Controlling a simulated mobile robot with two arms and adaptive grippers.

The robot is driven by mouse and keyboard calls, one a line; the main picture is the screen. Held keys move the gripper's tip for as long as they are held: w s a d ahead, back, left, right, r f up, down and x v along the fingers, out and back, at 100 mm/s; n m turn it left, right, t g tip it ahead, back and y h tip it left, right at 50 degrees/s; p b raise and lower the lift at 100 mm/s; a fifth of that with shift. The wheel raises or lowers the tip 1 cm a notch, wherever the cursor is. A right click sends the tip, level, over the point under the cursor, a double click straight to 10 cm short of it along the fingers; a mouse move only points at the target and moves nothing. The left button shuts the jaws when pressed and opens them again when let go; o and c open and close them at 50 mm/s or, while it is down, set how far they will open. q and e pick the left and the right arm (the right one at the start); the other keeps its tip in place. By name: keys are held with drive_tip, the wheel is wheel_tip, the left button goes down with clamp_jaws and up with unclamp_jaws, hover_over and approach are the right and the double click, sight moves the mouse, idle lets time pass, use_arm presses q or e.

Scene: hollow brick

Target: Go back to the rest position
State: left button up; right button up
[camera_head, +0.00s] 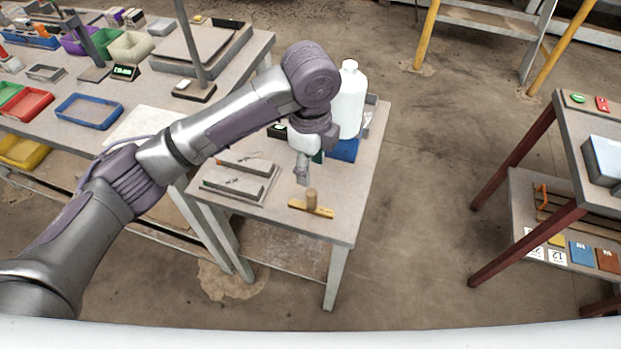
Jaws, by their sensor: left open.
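My left gripper (302,172) hangs pointing down over the small table (345,215), at the end of my left arm, which comes in from the left. It is open, and I see nothing held in it. A yellow tool with a round wooden handle (311,203) lies on the table just below and to the right of the gripper, apart from it. My right gripper is not in view. No hollow brick can be made out for sure.
A white bottle (348,100) and a blue box (344,150) stand close behind the gripper. A tray (243,183) with two grey pieces lies left of it. A long workbench (60,135) holds several bins. Open floor (430,180) lies to the right, before another table (578,130).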

use_arm(q)
drive_tip(key=shift+r, duration=0.6)
